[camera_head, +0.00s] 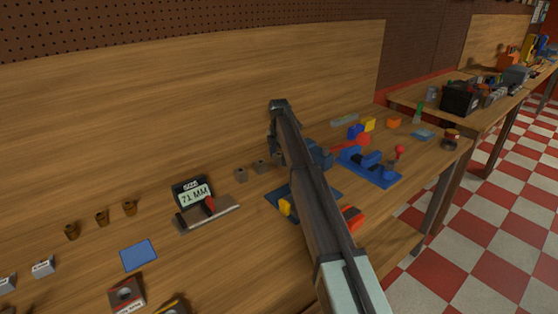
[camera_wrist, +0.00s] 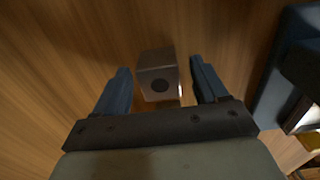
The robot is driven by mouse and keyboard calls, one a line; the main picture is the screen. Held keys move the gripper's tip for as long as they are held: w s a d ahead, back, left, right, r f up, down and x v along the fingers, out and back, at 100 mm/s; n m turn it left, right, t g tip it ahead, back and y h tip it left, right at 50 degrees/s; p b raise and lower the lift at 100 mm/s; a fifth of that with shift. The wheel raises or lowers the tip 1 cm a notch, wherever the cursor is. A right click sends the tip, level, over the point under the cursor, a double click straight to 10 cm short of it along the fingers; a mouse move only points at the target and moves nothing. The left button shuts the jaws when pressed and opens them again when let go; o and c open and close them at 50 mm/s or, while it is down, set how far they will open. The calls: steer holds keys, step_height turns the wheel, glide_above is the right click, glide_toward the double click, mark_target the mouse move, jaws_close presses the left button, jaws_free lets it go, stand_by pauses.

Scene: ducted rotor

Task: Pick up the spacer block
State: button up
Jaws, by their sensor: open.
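A small grey-brown block with a dark round hole (camera_wrist: 157,75), which looks like the spacer block, stands on the wooden bench in the wrist view. My gripper (camera_wrist: 159,66) is open, with one dark blue finger on each side of the block and a visible gap on both sides.
A dark blue object (camera_wrist: 283,75) stands right of the block in the wrist view. A wooden backboard (camera_head: 150,120) rises behind.

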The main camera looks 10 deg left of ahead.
steer(key=shift+c, duration=0.3)
steer(key=c, duration=1)
steer(key=shift+c, duration=0.2)
